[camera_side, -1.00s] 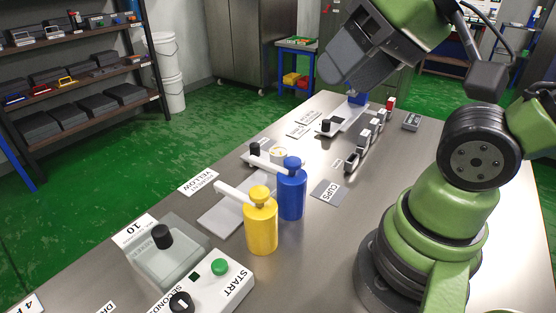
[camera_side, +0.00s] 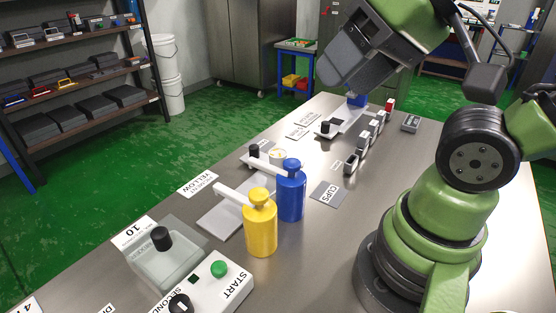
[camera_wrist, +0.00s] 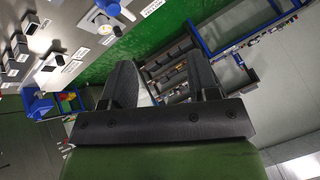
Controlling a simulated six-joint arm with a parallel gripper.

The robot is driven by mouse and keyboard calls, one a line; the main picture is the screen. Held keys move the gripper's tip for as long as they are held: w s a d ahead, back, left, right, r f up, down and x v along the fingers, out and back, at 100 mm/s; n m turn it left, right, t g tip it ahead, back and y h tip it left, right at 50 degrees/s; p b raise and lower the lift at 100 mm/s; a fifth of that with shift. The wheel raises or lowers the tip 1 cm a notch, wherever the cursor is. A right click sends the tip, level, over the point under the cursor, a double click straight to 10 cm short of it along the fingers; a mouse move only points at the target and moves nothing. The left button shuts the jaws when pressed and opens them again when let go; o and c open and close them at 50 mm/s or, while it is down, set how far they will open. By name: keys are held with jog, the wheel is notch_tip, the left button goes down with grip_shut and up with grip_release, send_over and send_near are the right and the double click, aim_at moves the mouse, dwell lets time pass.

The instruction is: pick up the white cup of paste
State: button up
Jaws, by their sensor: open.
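A small round white thing with a yellowish top (camera_side: 278,155) stands on the table behind the blue pump bottle, partly hidden by it. It may be the white cup of paste, but it is too small to be sure. My gripper (camera_side: 336,72) is raised above the far end of the table, well apart from that thing. In the wrist view, its two dark fingers (camera_wrist: 160,62) stand wide apart with nothing between them.
A blue pump bottle (camera_side: 291,192) and a yellow pump bottle (camera_side: 261,228) stand mid-table. Several small dark-and-white containers (camera_side: 352,163) form a row farther back. A control box with a green button (camera_side: 219,269) is in front.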

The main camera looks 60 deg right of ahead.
jog(key=o, duration=0.4)
jog(key=g+h, duration=0.1)
jog(key=g, duration=0.6)
send_over(278, 153)
jog(key=shift+m, duration=0.3)
jog(key=f, duration=1.9)
jog(key=shift+w+d+f, duration=0.15)
jog(key=shift+d+f, duration=0.05)
jog(key=shift+d, duration=0.05)
notch_tip(278, 153, down, 4)
jog(key=shift+r, duration=0.15)
jog(key=shift+a+f, duration=0.2)
jog(key=shift+f, duration=2.95)
